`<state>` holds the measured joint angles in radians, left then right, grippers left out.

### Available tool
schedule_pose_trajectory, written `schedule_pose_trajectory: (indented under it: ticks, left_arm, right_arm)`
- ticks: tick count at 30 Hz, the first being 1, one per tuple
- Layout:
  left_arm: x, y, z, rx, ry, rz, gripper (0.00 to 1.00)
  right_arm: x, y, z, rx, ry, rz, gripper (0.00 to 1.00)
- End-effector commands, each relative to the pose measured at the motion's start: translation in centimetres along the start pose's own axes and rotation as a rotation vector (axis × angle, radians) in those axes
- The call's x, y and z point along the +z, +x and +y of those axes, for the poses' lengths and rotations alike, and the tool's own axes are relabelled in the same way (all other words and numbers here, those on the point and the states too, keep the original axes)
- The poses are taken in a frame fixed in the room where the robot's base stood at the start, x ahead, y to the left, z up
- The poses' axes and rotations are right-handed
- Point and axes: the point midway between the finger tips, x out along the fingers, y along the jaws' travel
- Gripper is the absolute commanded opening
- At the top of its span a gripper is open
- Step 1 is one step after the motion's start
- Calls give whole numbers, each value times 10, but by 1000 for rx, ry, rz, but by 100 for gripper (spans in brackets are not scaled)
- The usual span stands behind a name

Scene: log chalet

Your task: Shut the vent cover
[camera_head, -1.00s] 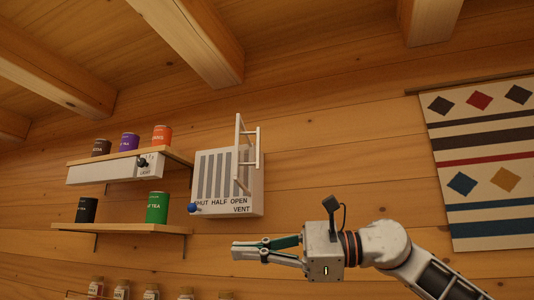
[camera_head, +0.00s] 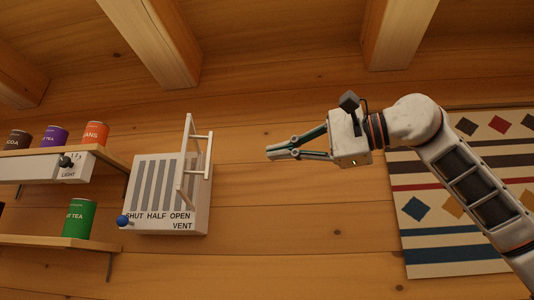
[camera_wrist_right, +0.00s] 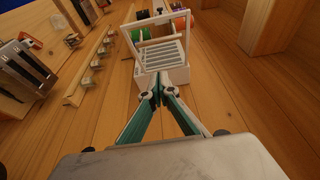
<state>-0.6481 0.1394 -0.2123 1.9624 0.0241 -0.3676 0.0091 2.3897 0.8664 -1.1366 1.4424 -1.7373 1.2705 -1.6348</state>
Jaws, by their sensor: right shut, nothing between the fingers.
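The white vent box (camera_head: 196,218) is on the log wall, with grey slats and the words SHUT, HALF, OPEN and VENT. A blue knob (camera_head: 123,221) is at its lower left, by SHUT. The white frame-like vent cover (camera_head: 187,132) stands swung out from the box, with a bar handle (camera_head: 209,155) on its right side. The cover also shows in the right wrist view (camera_wrist_right: 155,19), beyond the fingertips. My right gripper (camera_head: 268,153) is shut and empty, to the right of the cover and apart from it. It also shows in the wrist view (camera_wrist_right: 160,83). My left gripper is out of view.
Shelves with cans, such as a green tea can (camera_head: 79,219) and an orange can (camera_head: 95,134), are left of the vent. A light switch (camera_head: 66,162) is under the upper shelf. A patterned wall hanging (camera_head: 450,270) is at the right. The wall between is bare.

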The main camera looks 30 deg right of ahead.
Motion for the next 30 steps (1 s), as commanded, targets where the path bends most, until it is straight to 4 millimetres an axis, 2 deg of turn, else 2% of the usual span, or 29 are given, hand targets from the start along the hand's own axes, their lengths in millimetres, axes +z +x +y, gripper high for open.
schedule_pose_trajectory:
  ticks: [3,12,19,30]
  left_arm:
    - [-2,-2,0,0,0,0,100]
    - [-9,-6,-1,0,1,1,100]
    - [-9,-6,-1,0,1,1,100]
    - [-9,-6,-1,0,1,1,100]
  right_arm:
    - [1,25,1,5,1,-2,0]
    - [1,82,0,3,1,-2,0]
    - [23,102,1,2,0,-3,0]
    - [29,108,1,1,2,-2,0]
